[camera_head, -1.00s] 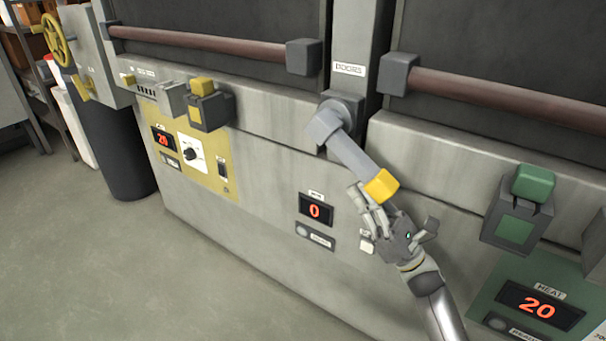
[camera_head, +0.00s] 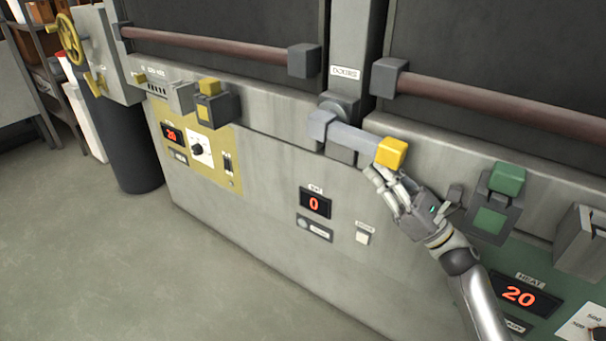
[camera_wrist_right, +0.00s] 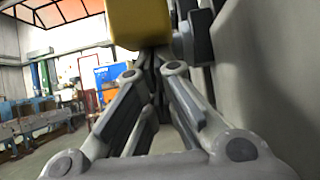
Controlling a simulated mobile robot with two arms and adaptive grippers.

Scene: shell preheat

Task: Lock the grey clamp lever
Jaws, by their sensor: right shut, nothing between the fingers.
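The grey clamp lever (camera_head: 350,134) is on the front of the machine, below the DOORS label. Its arm points right and slightly down from the pivot, and a yellow block (camera_head: 392,152) forms its end. My right gripper (camera_head: 380,172) is shut and empty, just under the yellow end, close to it or touching; I cannot tell which. In the right wrist view the yellow block (camera_wrist_right: 140,24) fills the top, just beyond the shut fingers. My left gripper is not in view.
Two brown door bars (camera_head: 220,47) run across the dark doors above. A yellow-topped latch (camera_head: 209,88) sits left and a green-topped latch (camera_head: 507,180) right, near my right wrist. Displays and a white button (camera_head: 362,238) are below. Floor at the lower left is clear.

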